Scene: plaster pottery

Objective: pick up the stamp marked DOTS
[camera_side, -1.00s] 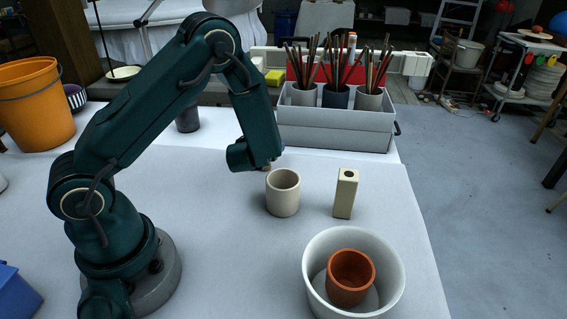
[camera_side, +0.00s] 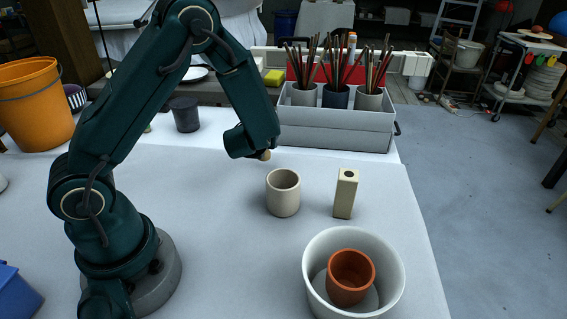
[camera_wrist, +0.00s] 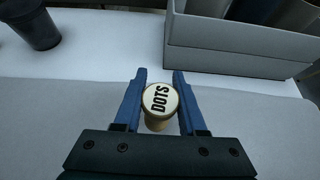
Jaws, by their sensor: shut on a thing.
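The stamp marked DOTS (camera_wrist: 158,101) sits between the two blue fingers of my gripper (camera_wrist: 158,96) in the wrist view. Its round cream top with black letters faces the camera, and its tan body shows below. In the side view a small tan part of the stamp (camera_side: 265,155) shows at the end of my arm, just behind and above the cream cup. My fingers are hidden there by my arm's end.
A cream cup (camera_side: 283,201) and an upright cream block with a hole (camera_side: 345,197) stand close by. A white bowl (camera_side: 318,243) holds a terracotta pot (camera_side: 350,284). A grey caddy of brushes (camera_side: 335,135) stands behind. A dark cup (camera_side: 185,115) is at back left.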

